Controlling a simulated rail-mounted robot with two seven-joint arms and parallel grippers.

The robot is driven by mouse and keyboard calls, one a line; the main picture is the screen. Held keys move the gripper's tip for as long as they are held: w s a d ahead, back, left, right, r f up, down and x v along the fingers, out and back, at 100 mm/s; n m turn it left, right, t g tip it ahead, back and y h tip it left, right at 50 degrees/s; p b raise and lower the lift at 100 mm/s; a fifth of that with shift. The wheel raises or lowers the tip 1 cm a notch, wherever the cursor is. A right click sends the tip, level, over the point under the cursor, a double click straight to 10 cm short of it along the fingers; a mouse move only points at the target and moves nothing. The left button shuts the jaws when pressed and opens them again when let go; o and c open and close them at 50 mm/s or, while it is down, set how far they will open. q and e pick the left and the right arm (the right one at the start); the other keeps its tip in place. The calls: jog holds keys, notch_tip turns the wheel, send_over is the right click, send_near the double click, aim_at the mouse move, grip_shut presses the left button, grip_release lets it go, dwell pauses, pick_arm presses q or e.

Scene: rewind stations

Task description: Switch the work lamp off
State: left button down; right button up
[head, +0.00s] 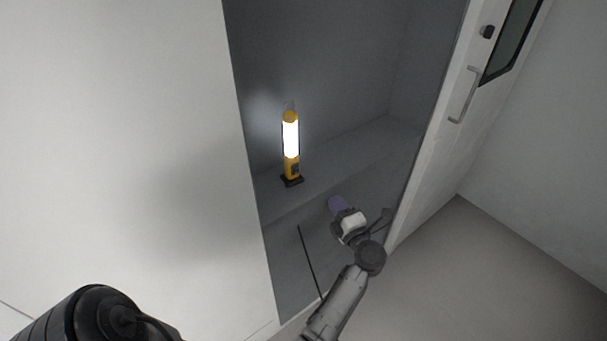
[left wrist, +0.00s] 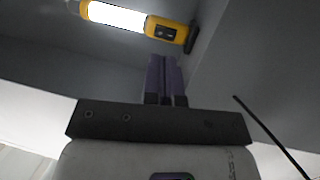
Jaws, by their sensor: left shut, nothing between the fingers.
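The work lamp (head: 291,145) stands upright on a ledge inside a grey recess in the head view. It has a yellow body, a black foot and a tube that glows bright white. A dark switch panel (head: 295,169) sits low on its body. In the left wrist view the lamp (left wrist: 182,34) lies across the top, with the dark panel (left wrist: 165,32) facing the camera. My left gripper (head: 336,203) has purple fingers, shut and empty, in front of and below the lamp, apart from it. The fingers (left wrist: 164,62) point toward the lamp's lower end. My right gripper is not in view.
A white wall panel (head: 120,130) borders the recess on the left. An open white door (head: 440,130) with a handle (head: 465,95) stands on the right. A thin black rod (head: 310,262) rises beside my left arm. The ledge beside the lamp is clear.

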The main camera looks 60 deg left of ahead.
aim_at(296, 169)
pick_arm(q)
jog(key=s+g, duration=0.1)
jog(key=s+n+g, duration=0.1)
jog(key=g, duration=0.1)
jog(key=shift+s+f, duration=0.15)
jog(key=shift+f, duration=0.15)
jog(key=shift+a, duration=0.15)
jog(key=a, duration=0.4)
jog(key=a+r, duration=0.1)
jog(key=a, duration=0.4)
jog(key=a+b, duration=0.1)
jog(key=a, duration=0.3)
jog(key=shift+s+a+r, duration=0.2)
jog(key=shift+a+r, duration=0.15)
jog(key=shift+r, duration=0.05)
jog(key=r+h+p, duration=0.1)
jog(key=p, duration=0.4)
jog(key=shift+a+r+h, duration=0.1)
jog(key=shift+a+h, duration=0.2)
jog(key=shift+a, duration=0.1)
jog(key=shift+f+p, duration=0.2)
jog(key=shift+p, duration=0.25)
jog(key=shift+a+f+b, duration=0.1)
jog(key=shift+f+b, duration=0.15)
jog(key=shift+b, duration=0.1)
